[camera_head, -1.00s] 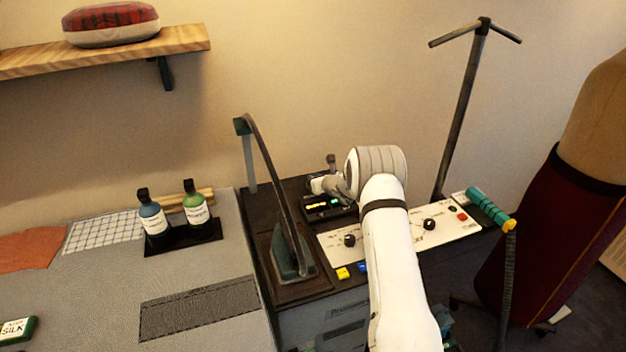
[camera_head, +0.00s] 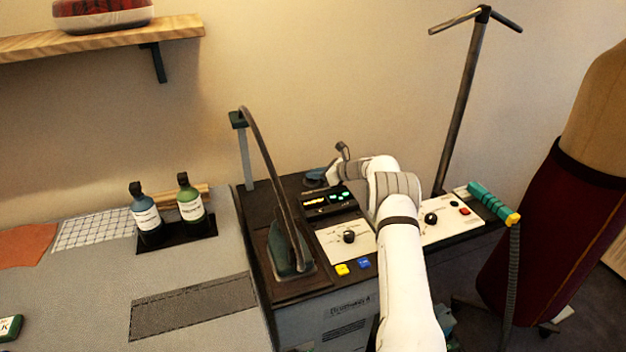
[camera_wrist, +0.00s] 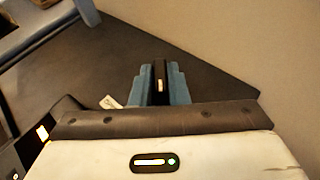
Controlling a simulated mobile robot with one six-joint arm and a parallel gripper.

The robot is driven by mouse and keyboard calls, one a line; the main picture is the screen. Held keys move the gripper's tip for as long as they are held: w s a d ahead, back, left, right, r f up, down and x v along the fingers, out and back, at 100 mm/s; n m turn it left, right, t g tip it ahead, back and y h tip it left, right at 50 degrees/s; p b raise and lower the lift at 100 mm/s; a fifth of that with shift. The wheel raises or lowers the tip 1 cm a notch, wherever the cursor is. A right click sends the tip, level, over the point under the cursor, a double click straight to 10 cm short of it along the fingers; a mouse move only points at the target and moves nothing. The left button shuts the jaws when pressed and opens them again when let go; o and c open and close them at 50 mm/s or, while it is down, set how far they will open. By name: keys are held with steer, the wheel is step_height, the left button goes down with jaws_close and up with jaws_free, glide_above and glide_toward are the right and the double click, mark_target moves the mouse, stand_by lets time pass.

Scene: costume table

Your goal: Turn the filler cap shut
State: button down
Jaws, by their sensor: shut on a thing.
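The filler cap (camera_wrist: 159,88) shows in the wrist view as a narrow dark grip with a pale mark, between the two blue fingers of my gripper (camera_wrist: 159,92). My gripper is shut on it. In the head view my gripper (camera_head: 316,177) is low over the back of the black-topped steam station (camera_head: 262,199), just behind the small display. The rest of the cap is hidden by the fingers and my wrist, so I cannot tell how far it is turned.
The iron (camera_head: 290,248) with its arched hose stands left of the control panel (camera_head: 338,238). The lit display (camera_head: 328,201) is close in front of my gripper. A tall T-topped pole (camera_head: 462,100) and a teal-handled hose (camera_head: 493,204) stand right. Two bottles (camera_head: 190,200) stand left.

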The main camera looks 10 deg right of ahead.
steer(key=shift+a+n+g+y, duration=0.1)
steer(key=shift+n+g+y, duration=0.2)
steer(key=shift+n, duration=0.1)
steer(key=c, duration=1.4)
jaws_free()
steer(key=b+v, duration=0.2)
steer(key=v, duration=0.6)
